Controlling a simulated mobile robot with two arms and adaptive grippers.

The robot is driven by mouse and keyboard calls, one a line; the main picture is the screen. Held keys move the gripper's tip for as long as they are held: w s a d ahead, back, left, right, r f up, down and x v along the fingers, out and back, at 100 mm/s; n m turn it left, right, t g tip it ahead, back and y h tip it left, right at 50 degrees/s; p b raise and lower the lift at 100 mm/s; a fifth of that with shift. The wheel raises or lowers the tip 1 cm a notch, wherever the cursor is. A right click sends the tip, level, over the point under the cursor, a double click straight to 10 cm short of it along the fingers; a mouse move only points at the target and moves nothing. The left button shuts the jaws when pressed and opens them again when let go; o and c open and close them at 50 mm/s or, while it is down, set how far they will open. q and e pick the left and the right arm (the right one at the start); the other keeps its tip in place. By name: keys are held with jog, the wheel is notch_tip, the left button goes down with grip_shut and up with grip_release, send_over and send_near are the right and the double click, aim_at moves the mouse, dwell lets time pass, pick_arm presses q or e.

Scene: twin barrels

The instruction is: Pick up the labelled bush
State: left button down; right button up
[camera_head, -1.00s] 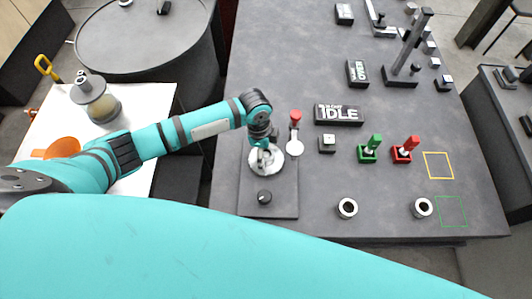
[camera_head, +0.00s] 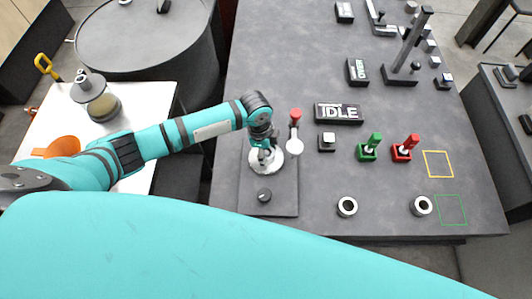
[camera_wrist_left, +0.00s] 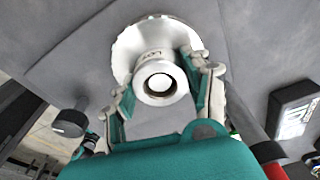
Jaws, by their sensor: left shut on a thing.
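The labelled bush (camera_wrist_left: 155,82) is a short white ring with dark lettering on its side and a bright hole, in the wrist view. My left gripper (camera_wrist_left: 160,76) is shut on it, one finger on each side. The bush is in front of a round pale plate (camera_wrist_left: 128,50); I cannot tell whether they touch. In the head view, my left gripper (camera_head: 264,148) is over this plate (camera_head: 277,165), and its fingers mostly hide the bush. My right gripper is not in view.
Beside the plate are a black knob (camera_head: 264,195) and a red-topped lever (camera_head: 295,117). Two ring-shaped pieces (camera_head: 347,207) (camera_head: 421,206) stand near the front edge. Green (camera_head: 370,147) and red (camera_head: 405,147) handled pieces and an IDLE sign (camera_head: 338,112) are to the right.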

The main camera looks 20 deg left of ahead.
pick_arm(q)
notch_tip(320, 180, up, 11)
jog(key=shift+r+p, duration=0.2)
jog(key=shift+p, duration=0.25)
dwell(0.3)
dwell(0.4)
jog(key=s+a+r+n, duration=0.2)
jog(key=r+n, duration=0.2)
jog(key=n, duration=0.1)
jog(key=s+a+r+n+y+b, duration=0.1)
jog(key=s+a+r+n, duration=0.1)
jog(key=n, duration=0.4)
jog(key=s+a+r+n+t+b, duration=0.1)
jog(key=s+r+n, duration=0.3)
jog(key=r+n, duration=0.2)
jog(key=shift+a+r, duration=0.4)
jog(key=shift+r, duration=0.1)
